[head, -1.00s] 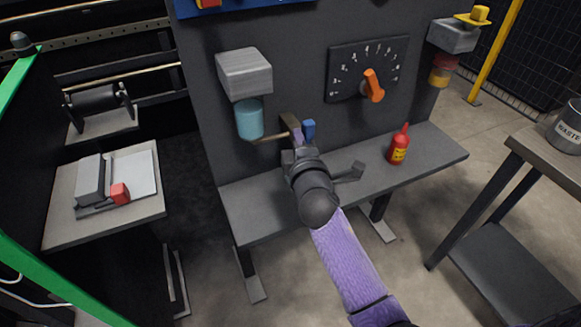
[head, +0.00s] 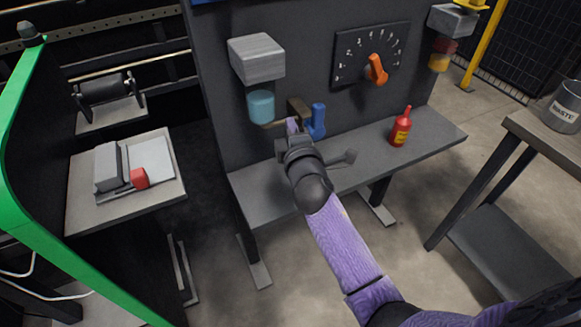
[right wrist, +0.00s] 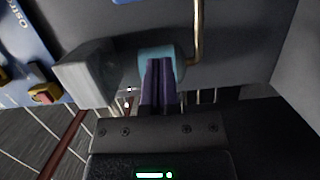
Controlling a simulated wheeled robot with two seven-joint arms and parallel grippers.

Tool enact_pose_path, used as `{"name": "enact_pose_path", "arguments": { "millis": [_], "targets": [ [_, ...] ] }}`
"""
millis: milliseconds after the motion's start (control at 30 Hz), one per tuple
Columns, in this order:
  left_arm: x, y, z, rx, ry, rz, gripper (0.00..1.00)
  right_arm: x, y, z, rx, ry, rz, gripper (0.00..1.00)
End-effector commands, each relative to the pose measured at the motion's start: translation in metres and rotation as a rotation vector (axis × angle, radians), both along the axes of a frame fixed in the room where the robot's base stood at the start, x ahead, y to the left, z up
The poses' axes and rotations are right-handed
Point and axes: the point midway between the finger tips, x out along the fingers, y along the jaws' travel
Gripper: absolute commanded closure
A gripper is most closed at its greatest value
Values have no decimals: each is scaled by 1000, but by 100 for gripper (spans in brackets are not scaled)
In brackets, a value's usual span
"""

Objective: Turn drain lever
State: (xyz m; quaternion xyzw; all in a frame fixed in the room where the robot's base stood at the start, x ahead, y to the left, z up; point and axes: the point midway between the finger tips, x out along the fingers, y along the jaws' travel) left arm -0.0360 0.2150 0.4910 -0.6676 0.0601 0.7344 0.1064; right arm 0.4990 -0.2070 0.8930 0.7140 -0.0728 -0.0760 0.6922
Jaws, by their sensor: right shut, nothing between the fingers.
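A blue lever (head: 318,119), which I take for the drain lever, stands roughly upright beside a brown pipe piece (head: 298,108) on the dark panel. A teal bowl (head: 261,106) hangs under a grey block (head: 257,58) to its left. My right gripper (head: 292,126) is shut and empty, just left of and below the blue lever; contact cannot be told. In the right wrist view, its shut purple fingers (right wrist: 160,85) overlap the teal bowl (right wrist: 161,54), beside the grey block (right wrist: 88,77). The lever is not clear there. My left gripper is out of view.
A grey shelf (head: 260,193) runs below the panel, with a red bottle (head: 401,127) on its right. An orange dial handle (head: 376,70) sits up right. A side table (head: 80,215) stands left, near a green-edged frame (head: 15,110). A waste bin (head: 563,108) is far right.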

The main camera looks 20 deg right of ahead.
Motion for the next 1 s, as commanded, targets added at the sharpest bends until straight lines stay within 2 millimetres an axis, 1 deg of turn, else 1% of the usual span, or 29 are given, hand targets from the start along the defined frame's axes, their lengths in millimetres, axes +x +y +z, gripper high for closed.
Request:
{"name": "enact_pose_path", "arguments": {
  "millis": [133, 300, 533, 600, 700, 1000],
  "targets": [
    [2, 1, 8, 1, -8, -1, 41, -21, 5, 1, 2, 2, 1, 100],
    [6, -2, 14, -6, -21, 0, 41, -50, 11, 2, 2, 2, 0, 100],
    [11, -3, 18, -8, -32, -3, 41, -88, 19, 0, 2, 2, 0, 100],
    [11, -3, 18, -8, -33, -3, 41, -95, 20, 0, 1, 2, 0, 100],
    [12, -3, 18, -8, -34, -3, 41, -98, 21, 0, -1, 0, 0, 100],
    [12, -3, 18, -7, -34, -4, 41, -98, 21, 0, 0, 0, 0, 100]
  ]
}}
